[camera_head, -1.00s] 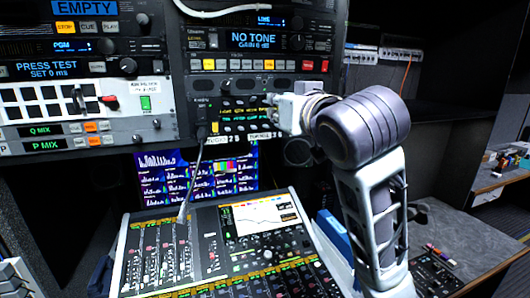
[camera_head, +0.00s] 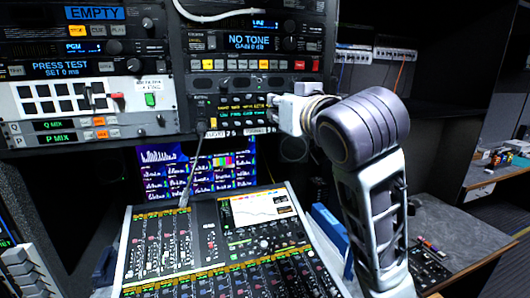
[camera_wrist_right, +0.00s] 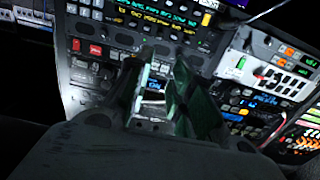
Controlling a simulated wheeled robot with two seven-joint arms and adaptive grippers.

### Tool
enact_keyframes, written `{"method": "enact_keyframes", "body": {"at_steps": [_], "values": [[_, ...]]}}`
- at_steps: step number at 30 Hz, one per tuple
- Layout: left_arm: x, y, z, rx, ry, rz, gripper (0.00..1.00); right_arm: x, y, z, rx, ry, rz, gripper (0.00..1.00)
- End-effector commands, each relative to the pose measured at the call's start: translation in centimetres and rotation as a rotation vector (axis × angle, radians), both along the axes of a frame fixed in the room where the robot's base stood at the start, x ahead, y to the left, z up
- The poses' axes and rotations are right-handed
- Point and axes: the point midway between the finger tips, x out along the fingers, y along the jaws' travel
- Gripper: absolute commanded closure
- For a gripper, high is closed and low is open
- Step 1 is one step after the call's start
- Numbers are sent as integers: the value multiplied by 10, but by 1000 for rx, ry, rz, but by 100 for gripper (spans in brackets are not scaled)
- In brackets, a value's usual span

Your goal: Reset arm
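My right arm comes up from the lower right in the head view, bent at a thick grey joint. My right gripper (camera_head: 283,112) is in front of the lower rack unit with green and yellow display text (camera_head: 230,113). Its fingertips are hard to make out there. In the right wrist view the two dark fingers (camera_wrist_right: 168,92) stand apart, with panel showing in the gap and nothing held. I cannot tell whether the fingers touch the rack. My left gripper is in neither view.
The equipment rack (camera_head: 180,60) fills the upper left. A mixing console (camera_head: 205,240) lies below it, under a monitor (camera_head: 160,170). A grey counter (camera_head: 460,235) is right of my arm, with a further bench (camera_head: 490,175) at the far right. A grey cable (camera_head: 192,165) hangs by the console.

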Motion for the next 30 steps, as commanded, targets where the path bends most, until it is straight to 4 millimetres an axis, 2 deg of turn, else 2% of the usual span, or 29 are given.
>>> {"method": "enact_keyframes", "body": {"at_steps": [11,17,22,30], "values": [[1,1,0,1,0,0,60,8,-6,-22,-2,38,-8,78],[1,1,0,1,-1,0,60,14,-12,-43,-4,73,-16,78],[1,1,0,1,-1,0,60,21,-19,-69,-10,118,-24,78],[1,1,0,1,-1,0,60,31,-37,-135,-23,226,-45,78]]}}
